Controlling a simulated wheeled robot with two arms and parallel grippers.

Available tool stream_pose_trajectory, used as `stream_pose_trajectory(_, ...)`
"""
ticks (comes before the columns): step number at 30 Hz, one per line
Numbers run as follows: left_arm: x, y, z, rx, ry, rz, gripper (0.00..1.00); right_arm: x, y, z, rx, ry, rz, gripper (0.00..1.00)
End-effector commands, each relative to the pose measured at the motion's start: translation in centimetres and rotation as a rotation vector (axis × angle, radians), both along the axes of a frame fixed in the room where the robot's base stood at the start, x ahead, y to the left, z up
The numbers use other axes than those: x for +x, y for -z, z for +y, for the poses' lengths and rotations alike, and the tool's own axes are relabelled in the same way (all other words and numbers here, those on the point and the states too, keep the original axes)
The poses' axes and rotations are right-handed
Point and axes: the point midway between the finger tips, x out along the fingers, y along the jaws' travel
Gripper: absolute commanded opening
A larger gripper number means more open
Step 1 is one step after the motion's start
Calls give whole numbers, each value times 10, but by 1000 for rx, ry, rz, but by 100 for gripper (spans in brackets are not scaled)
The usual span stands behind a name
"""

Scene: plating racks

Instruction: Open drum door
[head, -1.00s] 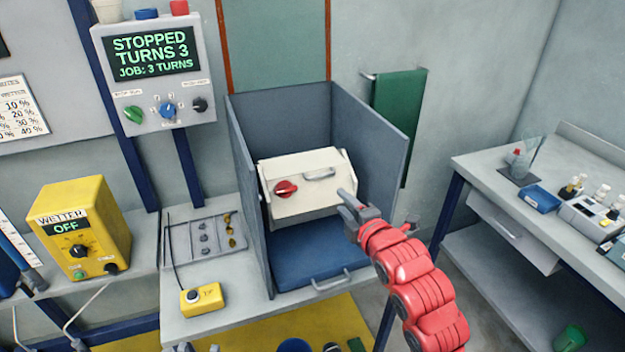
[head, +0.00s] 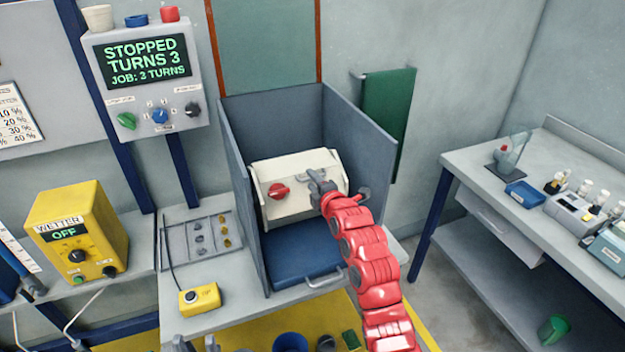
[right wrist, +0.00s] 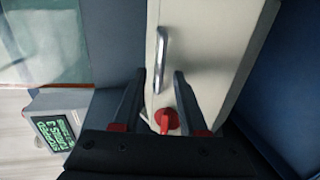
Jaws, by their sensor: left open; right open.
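The white drum (head: 298,205) sits in a blue-grey open-topped housing (head: 365,135). Its door has a red knob (head: 278,191) and a metal bar handle. In the head view my right gripper (head: 314,182) is in front of the handle and partly hides it. In the right wrist view the handle (right wrist: 161,60) runs lengthwise, with its near end between the open fingertips (right wrist: 159,80); I cannot tell whether they touch it. The red knob (right wrist: 167,121) shows nearer the palm. The door looks shut. My left gripper (head: 196,345) is open and empty at the bottom edge, partly cut off.
A control box (head: 145,70) reads STOPPED, TURNS 3, JOB: 3 TURNS. The housing walls stand close around the drum. A blue tray front with a handle (head: 323,279) is below it. A yellow wetter box (head: 75,232) stands left. A bench (head: 480,175) is at right.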

Motion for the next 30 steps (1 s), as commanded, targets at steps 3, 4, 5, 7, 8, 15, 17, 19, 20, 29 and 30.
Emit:
stream_pose_trajectory(3, 0, -1, 0, 0, 0, 0, 45, 2, 0, 1, 0, 0, -1, 42)
stream_pose_trajectory(4, 0, -1, 0, 0, 0, 0, 45, 2, 0, 1, 0, 0, -1, 42)
stream_pose_trajectory(5, 0, -1, 0, 0, 0, 0, 45, 2, 0, 1, 0, 0, -1, 42)
stream_pose_trajectory(7, 0, -1, 0, 0, 0, 0, 45, 2, 0, 1, 0, 0, -1, 42)
stream_pose_trajectory(8, 0, -1, 0, 0, 0, 0, 45, 2, 0, 1, 1, -1, -1, 42)
stream_pose_trajectory(15, 0, -1, 0, 0, 0, 0, 45, 2, 0, 1, 0, -1, 0, 10)
stream_pose_trajectory(17, 0, -1, 0, 0, 0, 0, 45, 2, 0, 1, 1, -1, -1, 0)
stream_pose_trajectory(19, 0, -1, 0, 0, 0, 0, 45, 2, 0, 1, 1, -1, -1, 0)
stream_pose_trajectory(20, 0, -1, 0, 0, 0, 0, 45, 2, 0, 1, 1, -1, -1, 0)
stream_pose_trajectory(29, 0, -1, 0, 0, 0, 0, 45, 2, 0, 1, 0, -1, 0, 0)
stream_pose_trajectory(30, 0, -1, 0, 0, 0, 0, 45, 2, 0, 1, 0, -1, 0, 0)
